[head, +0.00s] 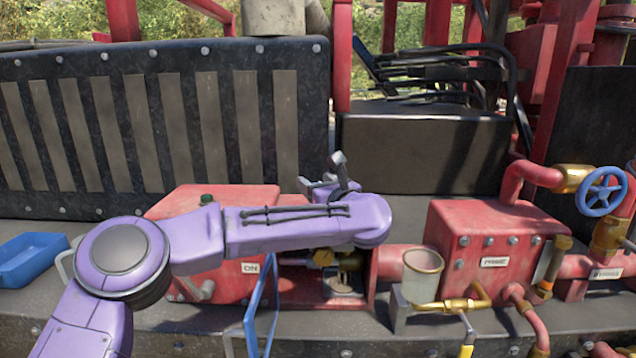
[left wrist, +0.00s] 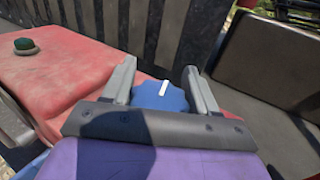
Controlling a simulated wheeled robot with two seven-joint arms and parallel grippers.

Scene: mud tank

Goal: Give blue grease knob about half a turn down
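The blue grease knob (left wrist: 160,97) shows in the left wrist view, with a white mark on its top. In the head view my left gripper (head: 322,172) is above the deck near the red box's right end, and my wrist hides the knob. My right gripper is not in view.
A red box (head: 225,197) with a green button (head: 206,199) is behind my left arm. A blue valve wheel (head: 601,190), a red box with pipes (head: 490,240) and a pale cup (head: 422,272) stand right. A blue tray (head: 32,258) lies left.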

